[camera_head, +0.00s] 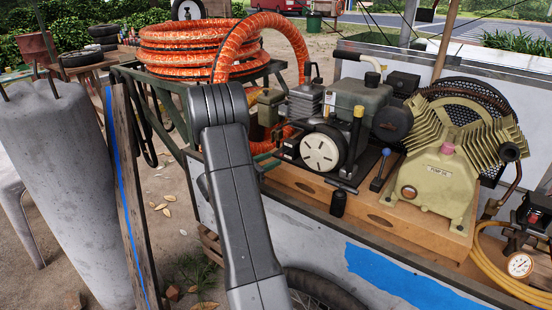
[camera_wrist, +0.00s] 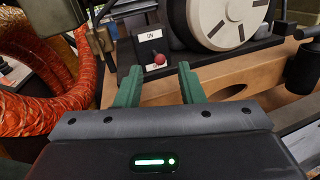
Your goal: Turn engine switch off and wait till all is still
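The engine switch shows in the wrist view as a red ball knob (camera_wrist: 159,59) on a black panel (camera_wrist: 133,55). A white "ON" label (camera_wrist: 153,36) is above the knob. A second pale label behind the knob is mostly covered, and I cannot tell which way the lever is set. My gripper (camera_wrist: 161,80) has two green fingers, apart and empty, with the knob beyond and between their tips. I see no contact. In the head view the engine (camera_head: 340,125) has a white round cover (camera_head: 320,152); my arm hides the gripper there.
A gold pump (camera_head: 440,180) stands right of the engine on a wooden base (camera_head: 400,225). A coiled orange hose (camera_head: 185,50) lies on a rack at left, and its loop is close to my gripper's left. A concrete post (camera_head: 60,190) and a plank (camera_head: 125,190) stand left of my arm.

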